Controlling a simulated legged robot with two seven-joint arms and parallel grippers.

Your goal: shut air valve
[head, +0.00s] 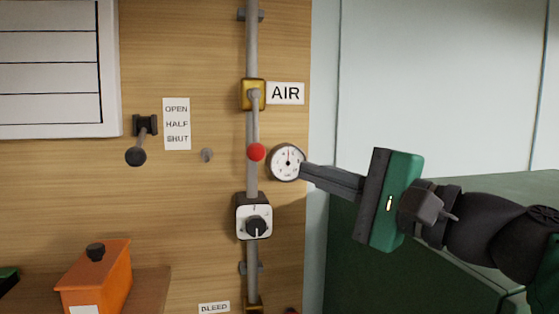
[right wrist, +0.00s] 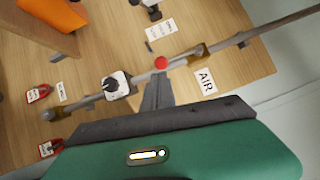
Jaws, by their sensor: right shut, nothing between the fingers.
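The air valve is a brass block (head: 254,95) on a vertical grey pipe, beside the AIR label (head: 286,93). Its grey lever hangs straight down along the pipe and ends in a red knob (head: 256,152). In the right wrist view the red knob (right wrist: 161,63) lies just beyond my fingertips, with the brass valve (right wrist: 197,55) to its right. My right gripper (head: 303,170) is shut and empty. Its tips overlap the edge of the round gauge (head: 284,160) in the head view, to the right of the knob. Whether the fingers touch anything is unclear. My left gripper is out of view.
A white box with a black dial (head: 256,223) sits lower on the pipe. A black-knobbed lever (head: 136,152) and an OPEN/HALF/SHUT sign (head: 177,124) are to the left. An orange box (head: 97,278) stands lower left. Red tags (right wrist: 38,93) show in the wrist view.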

